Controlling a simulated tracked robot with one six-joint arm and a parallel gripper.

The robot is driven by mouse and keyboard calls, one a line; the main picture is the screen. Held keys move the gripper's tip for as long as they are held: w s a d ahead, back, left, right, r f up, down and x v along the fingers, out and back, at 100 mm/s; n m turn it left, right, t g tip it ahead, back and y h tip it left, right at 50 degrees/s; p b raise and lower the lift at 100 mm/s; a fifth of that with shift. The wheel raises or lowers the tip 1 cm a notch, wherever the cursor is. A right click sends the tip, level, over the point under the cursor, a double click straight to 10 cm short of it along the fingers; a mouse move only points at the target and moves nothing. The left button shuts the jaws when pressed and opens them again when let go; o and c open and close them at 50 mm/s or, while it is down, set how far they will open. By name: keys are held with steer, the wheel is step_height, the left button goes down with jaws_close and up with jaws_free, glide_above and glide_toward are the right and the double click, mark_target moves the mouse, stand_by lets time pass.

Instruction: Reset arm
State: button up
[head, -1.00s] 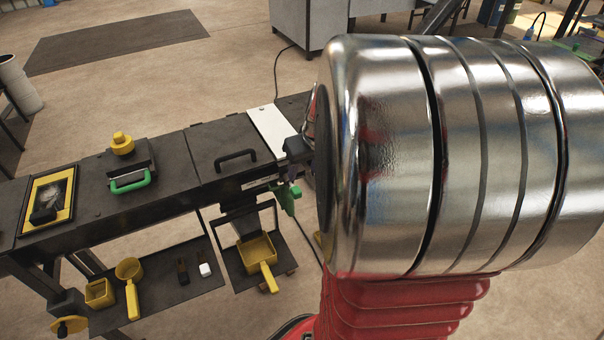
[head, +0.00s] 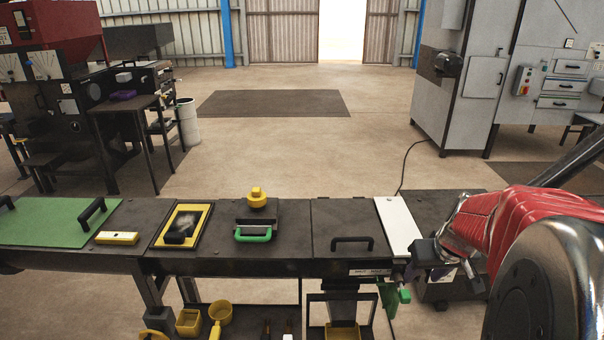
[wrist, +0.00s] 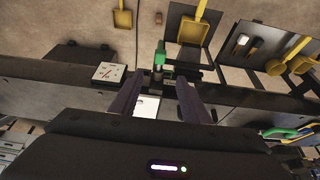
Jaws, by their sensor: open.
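My arm, with a red ribbed sleeve, reaches in from the lower right of the head view. My gripper (head: 436,278) is at the right end of the dark bench (head: 255,265), near a green handle (head: 391,296). In the wrist view my gripper (wrist: 158,98) is open, its two purple-grey fingers apart with nothing held between them. The green handle (wrist: 160,57) shows just beyond the fingers there. Whether a finger touches the handle or bench cannot be told.
A white plate (head: 398,225) lies on the bench's right end. A black handle (head: 352,242), a green-handled block (head: 253,234) and a yellow-framed panel (head: 183,226) sit along its top. Yellow scoops (head: 219,316) are below. Open floor (head: 300,140) lies behind the bench.

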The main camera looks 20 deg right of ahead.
steer(key=s+a+r+n, duration=0.1)
steer(key=s+a+r, duration=0.3)
steer(key=a, duration=0.9)
steer(key=s+a+r+n+t+y, duration=0.1)
steer(key=s+a+r, duration=0.3)
steer(key=a, duration=1)
steer(key=shift+s+a+r+n, duration=0.15)
steer(key=shift+s+a+n, duration=0.1)
steer(key=shift+s+n, duration=0.35)
steer(key=shift+w, duration=0.15)
